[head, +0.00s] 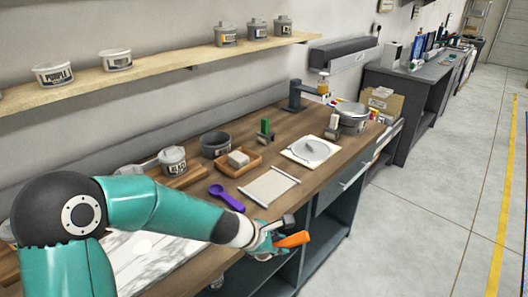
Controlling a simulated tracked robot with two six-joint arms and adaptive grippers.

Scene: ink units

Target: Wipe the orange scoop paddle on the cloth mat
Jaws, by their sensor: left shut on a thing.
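My left gripper (274,237) reaches in from the left and hangs just beyond the front edge of the wooden bench. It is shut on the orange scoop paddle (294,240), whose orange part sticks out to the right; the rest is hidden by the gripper. A pale rectangular mat (268,187) with a bar along two of its sides lies flat near the front edge, up and left of the gripper, and looks like the cloth mat. The paddle is apart from it. My right gripper is not in view.
A purple scoop (226,197) lies left of the mat. Behind are a wooden tray (222,165) with a pale block, a dark round pot (215,144) and a labelled lidded tin (172,160). A white square board (296,158) with a grey round item sits right of the mat.

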